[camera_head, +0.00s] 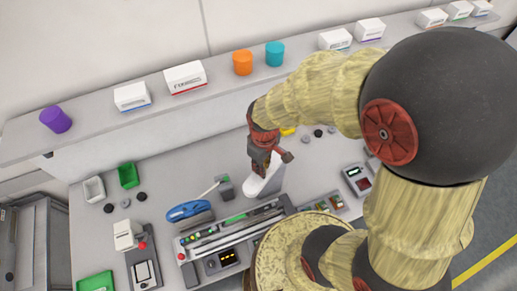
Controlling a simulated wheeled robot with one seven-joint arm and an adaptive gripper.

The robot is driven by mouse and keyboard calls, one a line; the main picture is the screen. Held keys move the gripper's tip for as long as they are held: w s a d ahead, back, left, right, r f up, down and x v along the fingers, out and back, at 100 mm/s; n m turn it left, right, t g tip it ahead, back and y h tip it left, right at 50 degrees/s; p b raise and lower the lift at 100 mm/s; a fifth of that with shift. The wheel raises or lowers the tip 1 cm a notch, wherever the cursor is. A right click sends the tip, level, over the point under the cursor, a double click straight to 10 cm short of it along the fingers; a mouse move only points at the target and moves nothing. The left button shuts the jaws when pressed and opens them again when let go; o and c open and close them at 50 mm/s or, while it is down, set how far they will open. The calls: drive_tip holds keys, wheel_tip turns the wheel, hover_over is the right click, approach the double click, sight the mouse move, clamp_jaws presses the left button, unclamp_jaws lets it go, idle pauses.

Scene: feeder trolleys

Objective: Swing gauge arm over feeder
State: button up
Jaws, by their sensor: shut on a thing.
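My gripper (261,164), dark with red parts, reaches down from the right over the grey worktop. It is shut on a white, rounded piece (263,184) that shows just below its fingers; the contact itself is partly hidden. This piece looks like the gauge arm, but I cannot be sure. The feeder (232,233), a long slotted unit with small green and red lights, lies in front of it, slanting up to the right. My own arm hides its right end.
The back shelf carries white boxes (185,77) and orange (243,62), teal (274,54) and purple (56,119) cylinders.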

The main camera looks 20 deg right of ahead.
sight(272, 170)
drive_tip(key=shift+s, duration=0.15)
drive_tip(key=shift+s+d, duration=0.45)
drive_tip(key=shift+s, duration=0.05)
drive_tip(key=shift+d, duration=0.1)
drive_tip(key=shift+s+d, duration=0.45)
drive_tip(key=shift+d, duration=0.1)
drive_tip(key=o, duration=0.7)
drive_tip(key=shift+o, duration=0.2)
